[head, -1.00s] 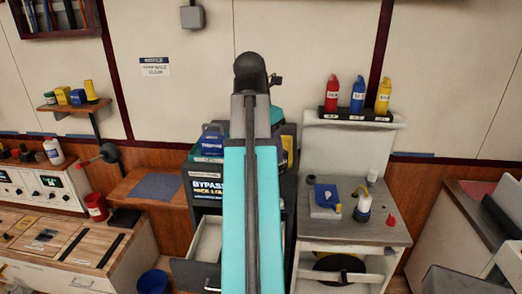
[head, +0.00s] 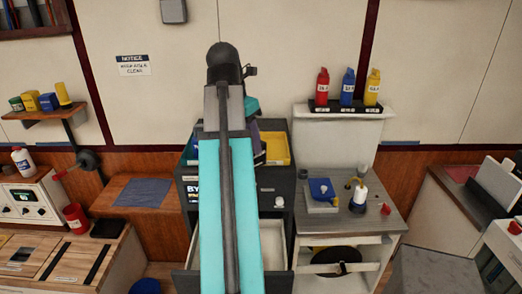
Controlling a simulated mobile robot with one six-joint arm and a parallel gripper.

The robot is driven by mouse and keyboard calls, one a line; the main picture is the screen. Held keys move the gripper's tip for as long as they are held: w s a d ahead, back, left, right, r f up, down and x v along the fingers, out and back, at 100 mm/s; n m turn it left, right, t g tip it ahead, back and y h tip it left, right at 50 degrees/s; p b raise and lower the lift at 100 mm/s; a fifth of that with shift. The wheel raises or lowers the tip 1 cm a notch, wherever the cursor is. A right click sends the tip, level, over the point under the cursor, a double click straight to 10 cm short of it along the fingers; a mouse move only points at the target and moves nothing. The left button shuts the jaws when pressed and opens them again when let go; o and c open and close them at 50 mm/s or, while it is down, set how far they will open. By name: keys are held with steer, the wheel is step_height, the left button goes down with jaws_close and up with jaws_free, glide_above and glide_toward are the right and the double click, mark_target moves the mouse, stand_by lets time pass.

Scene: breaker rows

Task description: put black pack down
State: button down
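My arm rises through the middle of the head view and bends down behind itself. Only a teal and dark part of its far end shows, over the dark cabinet (head: 280,186). My gripper's fingers are hidden behind the arm, so I cannot see whether they hold anything. I cannot make out a black pack for certain. A flat black item (head: 107,229) lies on the left bench, but I cannot tell if it is the pack. A yellow tray (head: 278,147) sits on the cabinet top, just right of my arm's end.
The cabinet's lower drawer (head: 275,245) stands open. A grey worktable (head: 375,225) to the right bears a blue-topped box (head: 321,190) and a white bottle (head: 360,197). A blue mat (head: 143,192) lies on the wooden bench to the left. A red cup (head: 75,217) stands further left.

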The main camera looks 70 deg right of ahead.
steer(key=shift+w+d, duration=0.1)
steer(key=shift+w, duration=0.1)
steer(key=shift+d+f+b, duration=0.15)
steer(key=shift+d+b, duration=1.15)
steer(key=d+p, duration=0.3)
steer(key=d, duration=0.9)
steer(key=shift+f, duration=0.45)
steer(key=shift+d, duration=0.1)
steer(key=shift+p+x, duration=1.3)
steer(key=shift+x, duration=0.55)
steer(key=shift+w+f, duration=0.1)
steer(key=shift+w, duration=0.1)
steer(key=c, duration=0.8)
jaws_free()
steer(key=shift+f, duration=0.1)
steer(key=shift+c, duration=0.2)
